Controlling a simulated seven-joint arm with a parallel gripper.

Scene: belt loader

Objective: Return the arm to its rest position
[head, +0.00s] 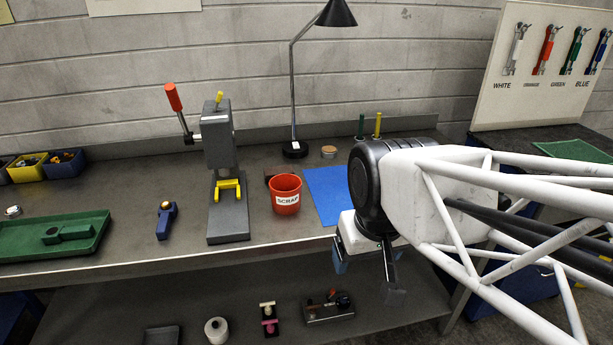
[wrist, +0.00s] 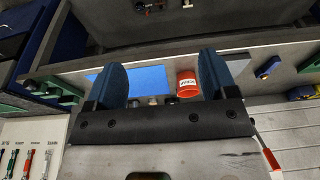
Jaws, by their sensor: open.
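My gripper (head: 366,268) is at the front edge of the bench, right of centre in the head view, at the end of my white arm. In the wrist view my gripper (wrist: 163,85) shows two blue fingers spread wide apart with nothing between them that they hold. The blue mat (head: 325,193) and the red scrap bucket (head: 286,194) lie beyond it on the bench. In the wrist view the bucket (wrist: 187,84) and the mat (wrist: 148,81) show between and beside the fingers, apart from them.
A grey press (head: 222,170) with a red-knobbed lever and a black lamp (head: 293,100) stand on the bench. A green tray (head: 50,240) lies at left. A tool board (head: 550,60) stands at right. A lower shelf (head: 180,300) holds small items.

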